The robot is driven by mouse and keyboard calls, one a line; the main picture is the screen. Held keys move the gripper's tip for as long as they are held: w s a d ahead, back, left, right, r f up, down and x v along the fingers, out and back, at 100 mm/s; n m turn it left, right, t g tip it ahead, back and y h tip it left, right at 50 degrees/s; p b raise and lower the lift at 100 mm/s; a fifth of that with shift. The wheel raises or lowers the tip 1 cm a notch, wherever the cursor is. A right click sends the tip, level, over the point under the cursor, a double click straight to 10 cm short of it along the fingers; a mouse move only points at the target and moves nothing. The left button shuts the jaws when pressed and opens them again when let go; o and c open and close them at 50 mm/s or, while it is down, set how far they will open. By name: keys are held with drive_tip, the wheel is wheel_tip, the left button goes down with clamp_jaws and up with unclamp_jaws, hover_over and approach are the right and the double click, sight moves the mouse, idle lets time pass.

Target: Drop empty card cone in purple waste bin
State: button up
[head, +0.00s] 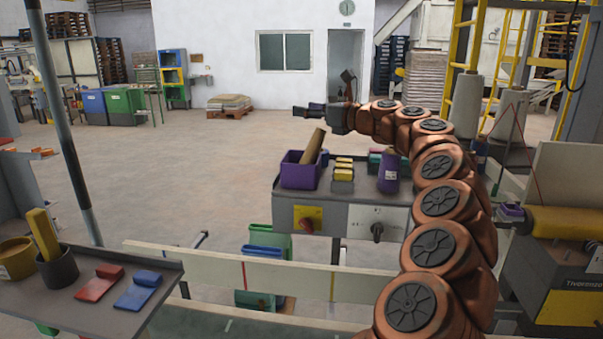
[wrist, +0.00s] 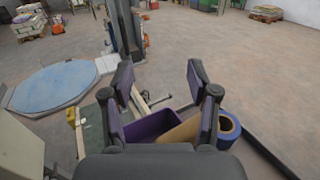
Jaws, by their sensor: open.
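The purple waste bin (head: 297,178) stands at the left end of the grey machine top. A brown card cone (head: 314,145) leans in it, tilted, with its upper end sticking out above the rim; its lower end is hidden. In the wrist view the purple bin (wrist: 152,127) and the tan cone (wrist: 182,131) lie below and between my fingers. My gripper (head: 303,111) is open and empty, above the bin and apart from the cone. Its two purple-padded fingers stand wide apart in the wrist view (wrist: 160,80).
Small yellow-topped blocks (head: 343,170) and a purple labelled cone (head: 388,178) stand right of the bin. A blue roll (wrist: 229,128) shows beside the bin in the wrist view. A side table (head: 120,310) holds a red and a blue item. Open floor lies behind.

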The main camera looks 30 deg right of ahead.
drive_tip(key=v, duration=1.2)
idle(0.3)
